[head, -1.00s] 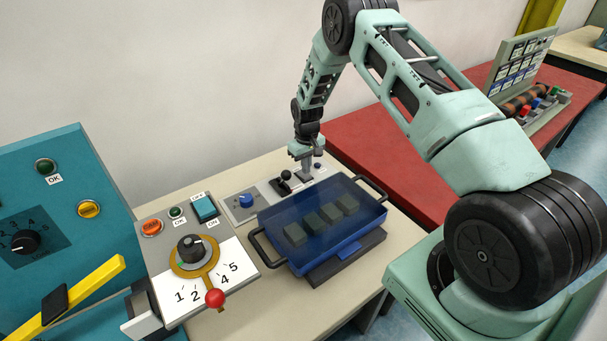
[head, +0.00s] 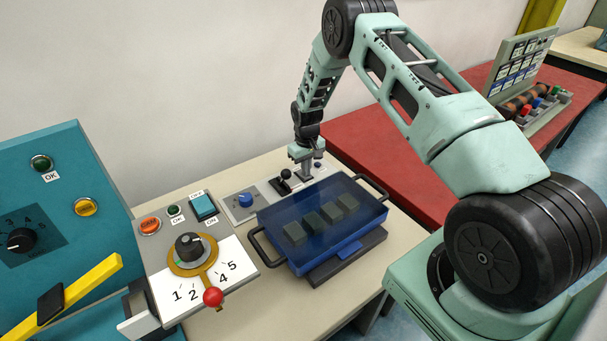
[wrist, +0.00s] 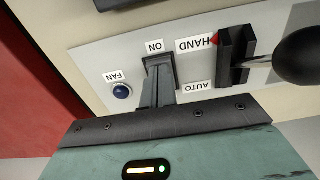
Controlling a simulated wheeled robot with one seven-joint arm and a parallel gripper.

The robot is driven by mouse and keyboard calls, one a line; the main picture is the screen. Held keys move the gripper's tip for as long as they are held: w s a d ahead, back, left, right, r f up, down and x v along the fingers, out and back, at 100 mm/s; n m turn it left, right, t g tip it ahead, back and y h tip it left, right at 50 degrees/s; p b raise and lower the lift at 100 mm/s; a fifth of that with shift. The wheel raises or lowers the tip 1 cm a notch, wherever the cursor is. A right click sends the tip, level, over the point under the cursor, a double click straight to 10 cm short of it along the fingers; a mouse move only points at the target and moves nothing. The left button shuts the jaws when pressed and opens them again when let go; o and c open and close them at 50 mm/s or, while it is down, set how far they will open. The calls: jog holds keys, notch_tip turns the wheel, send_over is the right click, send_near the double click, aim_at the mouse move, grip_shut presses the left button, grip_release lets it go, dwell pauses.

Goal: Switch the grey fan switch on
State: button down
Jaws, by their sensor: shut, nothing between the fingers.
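The grey fan switch (wrist: 159,61) shows in the wrist view as a dark grey frame beside the ON label, left of the HAND/AUTO lever. My gripper (wrist: 157,88) is shut and empty, with its fingertips over or at this switch and hiding much of it. I cannot tell whether they touch it, or which way the switch is set. A dark blue round lamp (wrist: 121,92) sits by the FAN label. In the head view my gripper (head: 306,172) points down at the right part of the light grey panel (head: 267,187), hiding the switch there.
A black-knobbed lever (wrist: 235,56) stands close to the switch. A blue knob (head: 245,199) is at the panel's left end. A blue translucent box (head: 325,243) with handles stands in front. A dial box with a red-knobbed pointer (head: 213,297) is at left.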

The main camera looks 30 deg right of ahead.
jog(key=shift+f, duration=0.25)
jog(key=shift+r, duration=0.15)
jog(key=shift+r+p, duration=1.7)
jog(key=shift+r, duration=1.75)
jog(key=s+a+r+n+b, duration=0.1)
jog(key=s+a+r, duration=0.45)
jog(key=a, duration=0.25)
jog(key=s+a+r+n+y+b, duration=0.1)
jog(key=s+a+r, duration=0.4)
jog(key=a, duration=0.4)
jog(key=s+a+r+n, duration=0.2)
jog(key=s+a+r, duration=0.2)
jog(key=a+r, duration=0.35)
jog(key=s+a+r+n+b, duration=0.1)
jog(key=s+a+r, duration=0.1)
jog(key=s, duration=1)
jog(key=s+a+r+n+b, duration=0.1)
jog(key=s+a+r+n, duration=0.1)
jog(key=s, duration=1.1)
jog(key=shift+a+r, duration=0.15)
jog(key=shift+r, duration=0.1)
